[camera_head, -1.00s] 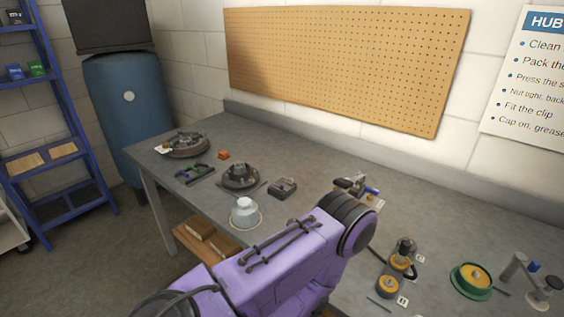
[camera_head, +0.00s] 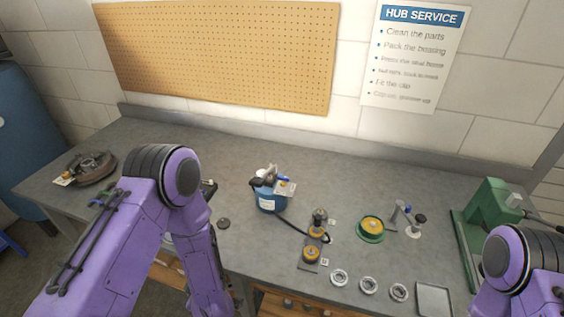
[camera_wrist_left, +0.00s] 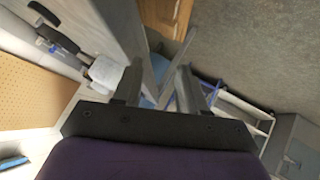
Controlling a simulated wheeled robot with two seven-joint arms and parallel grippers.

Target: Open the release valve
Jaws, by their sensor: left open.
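A blue canister unit (camera_head: 270,197) with a dark top, a blue-tipped part (camera_head: 284,179) and a small tag stands mid-bench in the head view. A black hose runs from it to the yellow-and-black parts. I cannot make out which of its small parts is the release valve. In the left wrist view my left gripper (camera_wrist_left: 157,82) has its fingers apart with nothing between them. In the head view that gripper cannot be made out beyond my purple left arm. My right arm shows at the lower right, with its gripper out of view.
Yellow-and-black parts (camera_head: 311,254), a green dish with a yellow disc (camera_head: 370,228), several metal rings (camera_head: 368,286) and a green press (camera_head: 487,225) stand to the right. A hub part (camera_head: 92,168) lies far left.

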